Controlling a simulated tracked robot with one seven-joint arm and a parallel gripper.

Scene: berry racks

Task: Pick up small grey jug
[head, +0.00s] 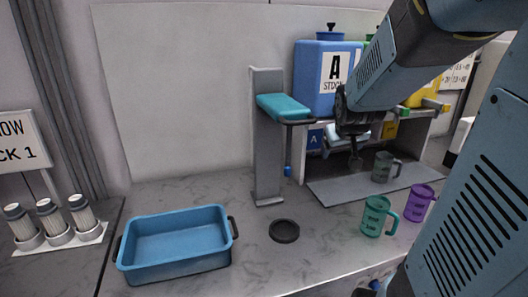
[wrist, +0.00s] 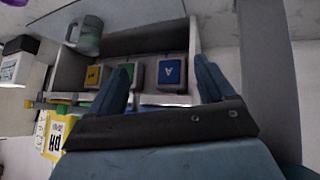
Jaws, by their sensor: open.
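The small grey jug (head: 382,168) stands upright on the grey mat under the dispenser stand, its handle to the right. The wrist view shows it too (wrist: 88,38), at the upper left and beyond my left finger. My gripper (head: 345,152) is in front of the stand, above and to the left of the jug, apart from it. In the wrist view my gripper (wrist: 163,75) has its two fingers spread wide with nothing between them; the stand's coloured buttons show beyond.
A teal jug (head: 375,216) and a purple jug (head: 419,203) stand in front of the mat (head: 335,190). A blue tank (head: 322,92) sits on the stand. A grey post (head: 268,140) with a teal arm, a black disc (head: 284,231) and a blue tray (head: 172,272) are further left.

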